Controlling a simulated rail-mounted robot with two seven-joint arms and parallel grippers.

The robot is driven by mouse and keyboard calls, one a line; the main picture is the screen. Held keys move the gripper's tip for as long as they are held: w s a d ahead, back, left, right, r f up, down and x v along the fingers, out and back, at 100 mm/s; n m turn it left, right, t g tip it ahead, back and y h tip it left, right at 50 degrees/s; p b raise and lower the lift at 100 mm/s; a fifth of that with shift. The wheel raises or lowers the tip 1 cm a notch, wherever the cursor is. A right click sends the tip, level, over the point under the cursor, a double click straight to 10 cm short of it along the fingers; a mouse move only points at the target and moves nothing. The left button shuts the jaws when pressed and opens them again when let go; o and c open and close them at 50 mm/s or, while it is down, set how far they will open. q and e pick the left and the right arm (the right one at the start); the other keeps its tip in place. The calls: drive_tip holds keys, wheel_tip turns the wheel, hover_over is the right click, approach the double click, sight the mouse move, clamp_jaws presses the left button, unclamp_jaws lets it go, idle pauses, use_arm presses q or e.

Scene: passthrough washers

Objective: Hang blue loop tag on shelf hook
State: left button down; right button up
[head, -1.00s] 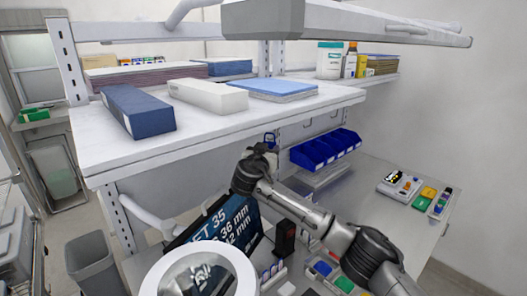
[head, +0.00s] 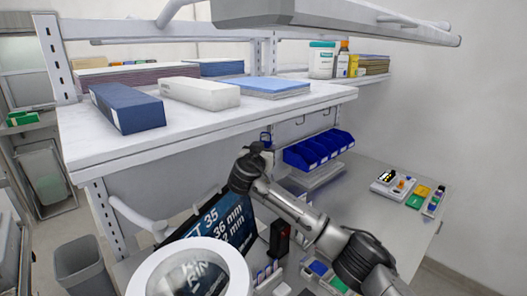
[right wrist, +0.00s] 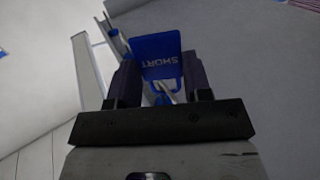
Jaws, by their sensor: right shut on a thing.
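In the head view the tag (head: 265,138) is a small blue patch just above my right gripper (head: 261,147), below the shelf's front edge. A pale hook-like bar (right wrist: 164,95) shows at the tag's lower opening in the wrist view. I cannot tell whether it passes through the loop. Another hook (head: 300,121) hangs under the shelf to the right. My left gripper is not in view.
The white shelf (head: 215,125) above carries a dark blue box (head: 127,108), a white box (head: 199,93) and stacked sheets. Blue bins (head: 318,148) hang right of my gripper. A screen (head: 222,225) and a ring magnifier (head: 140,285) stand in front.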

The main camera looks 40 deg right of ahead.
idle(0.3)
drive_tip(key=o, duration=1)
drive_tip(key=b+v, duration=0.4)
drive_tip(key=v, duration=1)
drive_tip(key=shift+d+f, duration=0.1)
